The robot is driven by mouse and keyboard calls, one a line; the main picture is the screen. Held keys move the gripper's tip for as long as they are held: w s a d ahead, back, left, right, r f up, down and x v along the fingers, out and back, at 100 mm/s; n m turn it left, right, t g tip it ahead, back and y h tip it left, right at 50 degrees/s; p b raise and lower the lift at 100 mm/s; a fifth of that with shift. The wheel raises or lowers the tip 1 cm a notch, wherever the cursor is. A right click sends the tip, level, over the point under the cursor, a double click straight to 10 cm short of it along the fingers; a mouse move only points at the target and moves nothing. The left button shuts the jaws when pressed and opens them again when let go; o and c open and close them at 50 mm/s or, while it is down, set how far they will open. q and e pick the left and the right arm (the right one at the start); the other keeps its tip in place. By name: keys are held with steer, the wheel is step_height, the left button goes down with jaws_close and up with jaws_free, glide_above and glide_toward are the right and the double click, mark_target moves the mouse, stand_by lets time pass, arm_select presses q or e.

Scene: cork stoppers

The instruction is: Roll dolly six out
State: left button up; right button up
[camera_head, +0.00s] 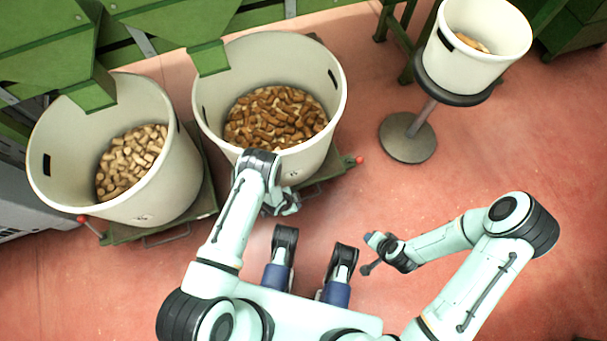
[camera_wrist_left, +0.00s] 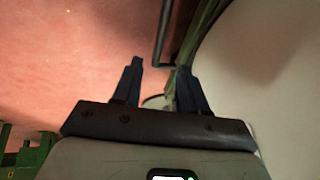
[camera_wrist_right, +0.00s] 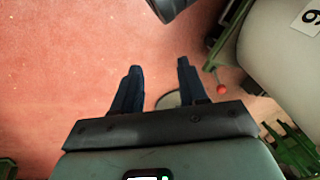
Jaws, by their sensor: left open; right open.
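The middle dolly (camera_head: 335,172) is a low green frame with a red knob, under a cream tub (camera_head: 335,95) of brown corks. In the right wrist view the tub (camera_wrist_right: 285,50) bears a partly cut-off label that looks like a turned 6. My left gripper (camera_head: 284,208) is at the front of this dolly and partly hides it. In the left wrist view the open left fingers (camera_wrist_left: 160,68) are just short of a dark handle bar (camera_wrist_left: 164,28), which is not gripped. My right gripper (camera_head: 367,255) is open and empty above the floor.
A second dolly (camera_head: 205,203) with a tub (camera_head: 175,190) of paler corks stands close on the left. A smaller tub (camera_head: 470,70) sits on a round-based stand (camera_head: 408,140) at right. Green chutes (camera_head: 208,57) overhang the tubs. The red floor (camera_head: 100,290) in front is clear.

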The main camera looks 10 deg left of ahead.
mark_target(304, 199)
arm_select(q)
steer(key=b+x, duration=0.3)
steer(key=x, duration=0.6)
steer(key=shift+a+b, duration=0.1)
steer(key=shift+b, duration=0.25)
steer(key=shift+w+f, duration=0.15)
steer(key=shift+f, duration=0.2)
arm_select(e)
steer(key=s+d+f+g, duration=0.1)
steer(key=s+f+g, duration=0.2)
steer(key=s+f, duration=0.4)
steer(key=shift+s+d+f+m, duration=0.2)
steer(key=shift+s+m, duration=0.1)
steer(key=shift+s, duration=0.4)
arm_select(q)
jaws_close()
